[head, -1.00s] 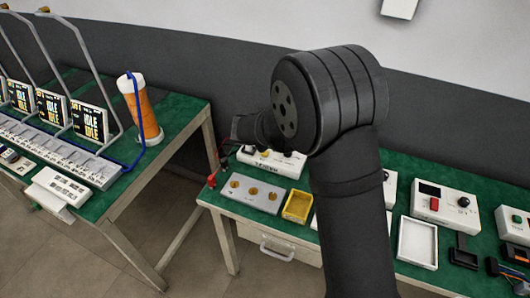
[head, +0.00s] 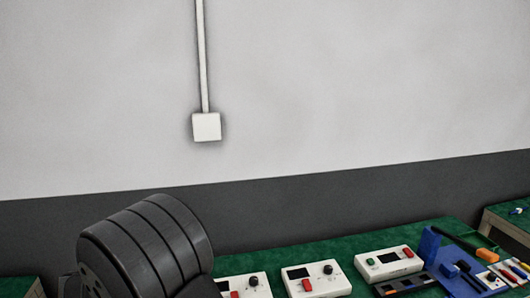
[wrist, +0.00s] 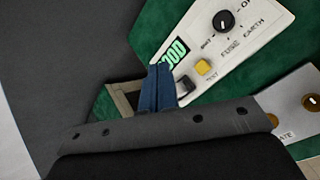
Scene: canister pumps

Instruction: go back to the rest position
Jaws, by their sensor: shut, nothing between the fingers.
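My gripper (wrist: 161,88) shows in the wrist view with its two blue fingers together and nothing between them. It is over the edge of the green bench top (wrist: 128,50), in front of a white tester (wrist: 232,42) with a black knob, a yellow button and a lit green display. The fingers overlap the tester's lower left part in the picture; I cannot tell whether they touch it. In the head view only a dark joint of my arm shows at the lower left, and the gripper is out of sight.
A pale plate with brass fittings (wrist: 300,108) lies at the right in the wrist view. In the head view, white instrument boxes (head: 318,281) stand along the green bench, with a blue mat of tools (head: 462,270) at right. A wall box (head: 207,127) hangs above.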

